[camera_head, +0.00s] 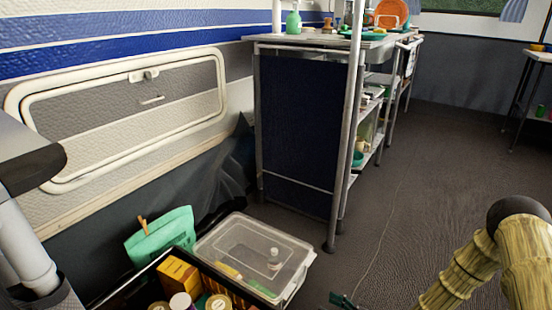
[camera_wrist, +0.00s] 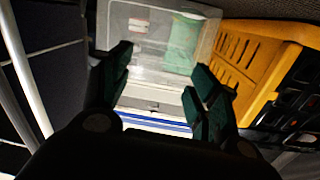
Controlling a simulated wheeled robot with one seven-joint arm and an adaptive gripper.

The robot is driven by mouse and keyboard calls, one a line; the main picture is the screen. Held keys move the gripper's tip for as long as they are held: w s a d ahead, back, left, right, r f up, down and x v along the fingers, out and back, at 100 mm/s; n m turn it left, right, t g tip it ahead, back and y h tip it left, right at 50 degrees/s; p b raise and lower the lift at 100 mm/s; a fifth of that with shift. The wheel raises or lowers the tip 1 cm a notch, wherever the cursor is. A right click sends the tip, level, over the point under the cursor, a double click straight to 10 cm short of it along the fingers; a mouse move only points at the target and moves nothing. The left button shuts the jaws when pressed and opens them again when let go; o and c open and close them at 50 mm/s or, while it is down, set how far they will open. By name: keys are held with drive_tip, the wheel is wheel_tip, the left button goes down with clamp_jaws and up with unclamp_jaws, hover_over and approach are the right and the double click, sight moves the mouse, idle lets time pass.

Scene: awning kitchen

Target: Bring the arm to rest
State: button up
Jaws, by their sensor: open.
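My gripper (camera_wrist: 161,63) shows in the wrist view with its two dark, green-padded fingers spread apart. Nothing shows between the fingertips. A clear lidded plastic box (camera_wrist: 118,18) is seen beyond the fingertips, apparently apart from them. In the head view, a small dark green piece at the bottom edge (camera_head: 343,301) looks like a fingertip of my gripper, and the rest of it is out of frame. It shows just right of the clear box (camera_head: 216,243).
A green bag (camera_head: 160,241) and an open container (camera_head: 124,291) with a yellow box (camera_head: 180,275) and jars stand by the clear box. A yellow slotted crate (camera_wrist: 247,42) shows in the wrist view. A counter unit (camera_head: 299,135) stands behind. Floor (camera_head: 440,160) to the right is open.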

drive_tip(key=s+a+m+h+p, duration=0.1)
drive_tip(key=s+a+p, duration=0.1)
drive_tip(key=s+a+m+g+h+p, duration=0.1)
drive_tip(key=s+a+m+h, duration=0.1)
drive_tip(key=s, duration=0.1)
drive_tip(key=shift+s+a+r+m+g+h+p, duration=0.1)
drive_tip(key=shift+a+m+g+h+p, duration=0.2)
drive_tip(key=shift+a+p, duration=0.1)
drive_tip(key=s+d+r+m+g+h+p, duration=0.2)
drive_tip(key=s+d+r+g+h+p, duration=0.15)
drive_tip(key=s, duration=0.65)
drive_tip(key=s+d+r+m+g+h+p, duration=0.2)
drive_tip(key=s+r+h+p, duration=0.15)
drive_tip(key=s, duration=0.55)
drive_tip(key=s+d+r+m+g+h+p, duration=0.2)
drive_tip(key=s+d+r+g+h+p, duration=0.15)
drive_tip(key=s, duration=0.65)
wheel_tip(320, 180, up, 36)
drive_tip(key=p, duration=3.7)
drive_tip(key=shift+w+a+r, duration=0.15)
drive_tip(key=shift+w+a, duration=0.05)
drive_tip(key=shift+a, duration=0.05)
